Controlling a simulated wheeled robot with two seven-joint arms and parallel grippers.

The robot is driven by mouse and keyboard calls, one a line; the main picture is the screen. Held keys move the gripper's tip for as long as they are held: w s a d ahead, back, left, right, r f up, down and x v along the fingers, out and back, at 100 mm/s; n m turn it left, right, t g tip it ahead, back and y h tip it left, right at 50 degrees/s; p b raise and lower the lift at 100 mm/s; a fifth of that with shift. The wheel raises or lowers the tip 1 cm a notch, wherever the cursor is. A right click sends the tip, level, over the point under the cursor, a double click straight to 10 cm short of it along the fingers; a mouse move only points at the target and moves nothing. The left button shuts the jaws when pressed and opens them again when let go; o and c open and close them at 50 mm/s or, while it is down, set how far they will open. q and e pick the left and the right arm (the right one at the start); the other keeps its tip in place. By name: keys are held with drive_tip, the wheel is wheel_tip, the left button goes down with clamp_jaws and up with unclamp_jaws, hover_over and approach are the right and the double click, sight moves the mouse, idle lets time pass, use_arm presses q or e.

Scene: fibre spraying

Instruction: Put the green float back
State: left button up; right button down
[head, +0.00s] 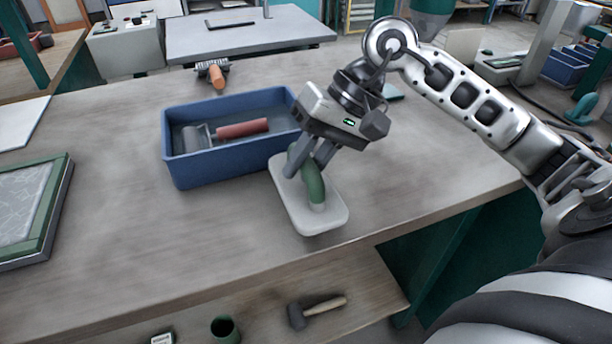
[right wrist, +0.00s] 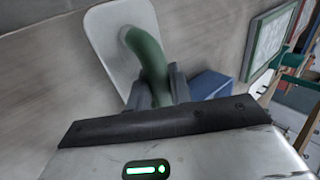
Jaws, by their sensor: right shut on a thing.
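The green float has a green handle (head: 313,181) on a pale rectangular plate (head: 322,217). It is at the front right of the workbench, just right of the blue bin. My right gripper (head: 308,172) is shut on the green handle from above. In the right wrist view the handle (right wrist: 147,52) runs between the two fingers, and the plate (right wrist: 105,38) shows beyond it. I cannot tell whether the plate touches the bench or hangs just above it. My left gripper is not in view.
A blue bin (head: 205,172) holds a roller with a red handle (head: 242,128). A brush with an orange handle (head: 216,76) lies behind it. A green-framed panel (head: 50,215) is at the left. A hammer (head: 316,311) lies on the lower shelf. The front middle of the bench (head: 150,240) is clear.

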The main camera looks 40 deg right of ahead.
sight(302, 185)
wheel_tip(302, 185, down, 3)
drive_tip(key=shift+d+f+p, duration=0.1)
drive_tip(key=shift+p, duration=0.25)
drive_tip(key=shift+f+b, duration=0.2)
drive_tip(key=shift+b, duration=0.2)
drive_tip(key=c, duration=1.6)
unclamp_jaws()
drive_tip(key=o, duration=0.3)
drive_tip(key=shift+o, duration=0.2)
drive_tip(key=shift+r, duration=0.1)
